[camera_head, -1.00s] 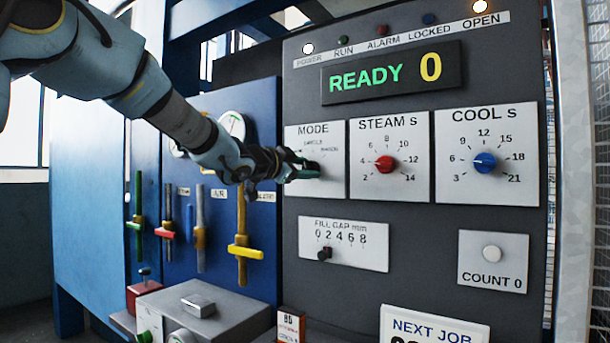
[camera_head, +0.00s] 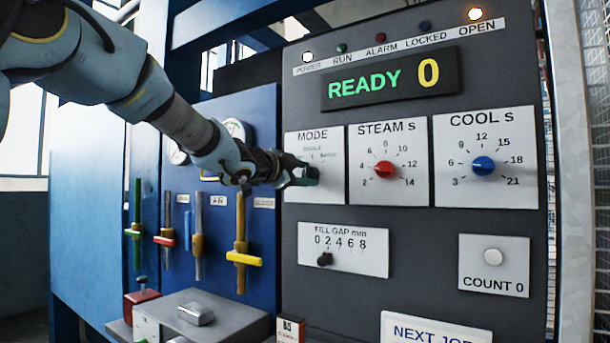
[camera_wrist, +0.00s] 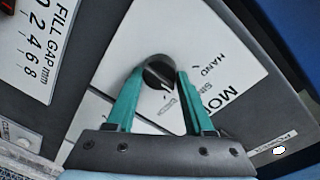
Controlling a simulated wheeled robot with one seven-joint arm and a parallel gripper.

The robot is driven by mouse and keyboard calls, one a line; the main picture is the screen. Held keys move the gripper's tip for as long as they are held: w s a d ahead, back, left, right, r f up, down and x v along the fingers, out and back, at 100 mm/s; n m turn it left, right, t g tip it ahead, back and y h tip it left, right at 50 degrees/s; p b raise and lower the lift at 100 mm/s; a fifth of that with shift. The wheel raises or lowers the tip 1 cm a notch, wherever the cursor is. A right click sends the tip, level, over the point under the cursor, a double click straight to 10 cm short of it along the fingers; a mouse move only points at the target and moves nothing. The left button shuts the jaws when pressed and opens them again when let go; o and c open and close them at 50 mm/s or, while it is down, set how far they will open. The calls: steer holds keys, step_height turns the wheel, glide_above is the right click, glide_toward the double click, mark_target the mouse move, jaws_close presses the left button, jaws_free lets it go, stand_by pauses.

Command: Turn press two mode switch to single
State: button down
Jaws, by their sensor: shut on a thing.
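The MODE plate (camera_head: 327,190) is a white square on the dark press panel, left of the STEAM s plate. My gripper (camera_head: 303,176) reaches it from the left and hides most of its switch in the head view. In the wrist view the dark round mode switch (camera_wrist: 158,72) sits between the green fingertips of my gripper (camera_wrist: 158,78), which are shut on it. A light pointer line shows on the switch. The small position labels beside it are partly legible, with HAND readable in the wrist view; I cannot tell for certain which position the pointer marks.
The red STEAM s knob (camera_head: 384,169) and blue COOL s knob (camera_head: 483,166) are to the right. The FILL GAP slider (camera_head: 325,259) is below. The display (camera_head: 390,82) reads READY 0. Colored levers (camera_head: 242,257) stand on the blue panel at left, below my arm.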

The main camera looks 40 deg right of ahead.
steer(key=shift+c, duration=1.4)
jaws_free()
steer(key=b+v, duration=0.1)
steer(key=v, duration=0.9)
steer(key=shift+a+b, duration=0.3)
steer(key=shift+a, duration=0.1)
